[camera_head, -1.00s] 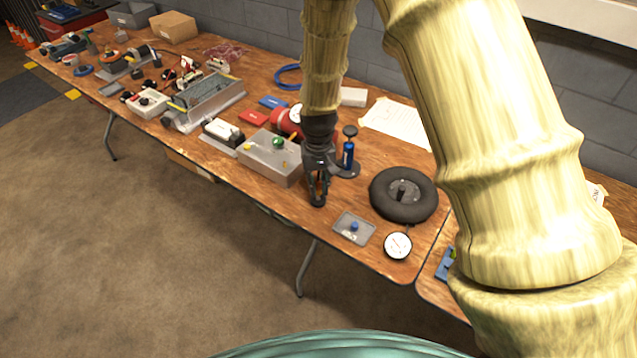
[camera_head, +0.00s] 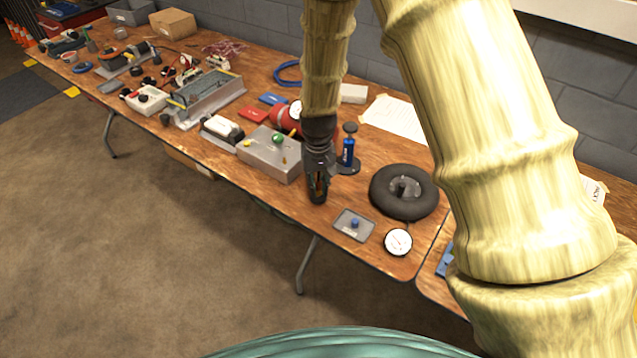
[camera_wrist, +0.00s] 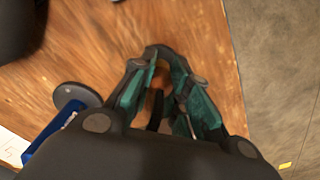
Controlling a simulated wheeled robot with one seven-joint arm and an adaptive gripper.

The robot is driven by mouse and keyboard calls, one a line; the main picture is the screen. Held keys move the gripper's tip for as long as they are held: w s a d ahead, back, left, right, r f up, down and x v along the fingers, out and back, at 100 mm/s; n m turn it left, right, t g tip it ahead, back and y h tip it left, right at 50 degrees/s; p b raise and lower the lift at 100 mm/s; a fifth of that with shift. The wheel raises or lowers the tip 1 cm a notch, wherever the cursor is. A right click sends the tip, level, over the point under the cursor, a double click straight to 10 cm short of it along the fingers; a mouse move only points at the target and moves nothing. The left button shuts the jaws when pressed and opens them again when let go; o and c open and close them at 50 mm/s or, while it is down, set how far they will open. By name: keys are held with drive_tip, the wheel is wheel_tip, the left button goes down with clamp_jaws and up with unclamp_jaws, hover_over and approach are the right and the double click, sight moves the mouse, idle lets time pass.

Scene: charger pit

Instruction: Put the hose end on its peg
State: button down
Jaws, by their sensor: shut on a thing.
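My gripper (camera_head: 317,197) points down over the front part of the wooden table, just left of the blue hand pump (camera_head: 348,153). In the wrist view its teal-padded fingers (camera_wrist: 160,60) are closed in on a small dark piece (camera_wrist: 155,110), which looks like the hose end. The fingers hide most of it, and the rest of the hose cannot be followed. The pump has a dark round handle and a black base. I cannot make out the peg for certain.
A black tyre (camera_head: 385,205), a round white gauge (camera_head: 398,242) and a small grey tray (camera_head: 340,232) lie right of my gripper. A grey box (camera_head: 262,158) with a green knob stands close on its left. A white sheet (camera_head: 395,117) lies behind. The table's front edge is near.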

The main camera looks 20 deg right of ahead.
sight(318, 181)
drive_tip(key=shift+f, duration=0.45)
drive_tip(key=c, duration=1.3)
unclamp_jaws()
wheel_tip(318, 181, up, 12)
